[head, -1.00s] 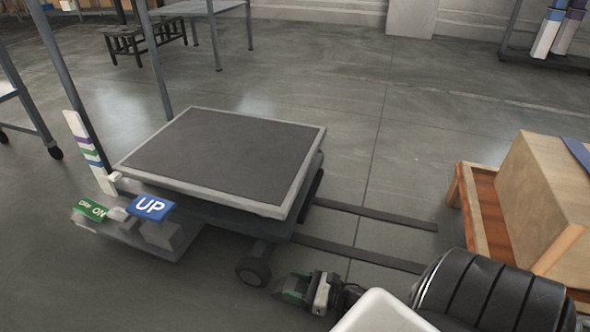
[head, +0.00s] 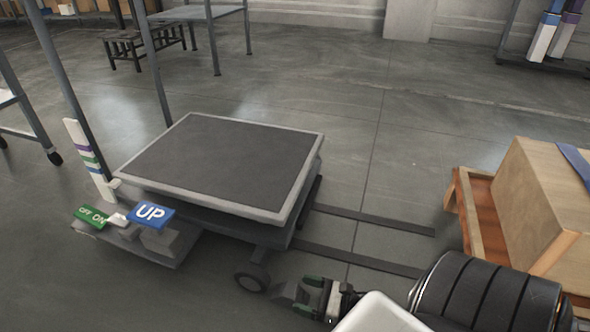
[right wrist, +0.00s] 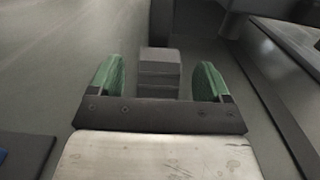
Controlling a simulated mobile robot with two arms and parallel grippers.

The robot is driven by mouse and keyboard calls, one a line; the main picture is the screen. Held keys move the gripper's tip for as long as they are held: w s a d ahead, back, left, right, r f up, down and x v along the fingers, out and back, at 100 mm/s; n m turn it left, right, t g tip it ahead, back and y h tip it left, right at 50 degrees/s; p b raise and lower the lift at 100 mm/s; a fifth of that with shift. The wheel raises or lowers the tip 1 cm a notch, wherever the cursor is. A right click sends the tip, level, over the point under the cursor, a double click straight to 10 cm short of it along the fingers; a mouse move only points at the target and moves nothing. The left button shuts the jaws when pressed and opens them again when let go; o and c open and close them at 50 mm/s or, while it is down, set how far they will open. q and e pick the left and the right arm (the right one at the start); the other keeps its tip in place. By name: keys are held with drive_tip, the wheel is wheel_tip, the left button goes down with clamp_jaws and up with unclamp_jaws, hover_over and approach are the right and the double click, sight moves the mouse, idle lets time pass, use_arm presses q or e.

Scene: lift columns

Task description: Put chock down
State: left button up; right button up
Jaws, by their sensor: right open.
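The chock is a small dark grey wedge (head: 284,293). It appears to rest on the floor just right of the lift cart's small wheel (head: 252,278); I cannot tell whether they touch. My right gripper (head: 306,294) is open just to the right of the chock. In the right wrist view the grey, stepped chock (right wrist: 160,72) lies ahead, between the lines of the two green fingers (right wrist: 159,80), with gaps on both sides. My left gripper is not in view.
The lift cart has a dark platform (head: 220,165), a blue UP pedal (head: 150,213) and a green OFF/ON pedal (head: 91,215). Two dark floor strips (head: 370,220) run right toward a wooden pallet (head: 473,225) carrying a box (head: 545,200). Open floor lies behind.

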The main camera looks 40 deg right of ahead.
drive_tip(key=p+v, duration=0.2)
drive_tip(key=v, duration=0.6)
drive_tip(key=shift+s+d, duration=0.2)
drive_tip(key=shift+s, duration=0.1)
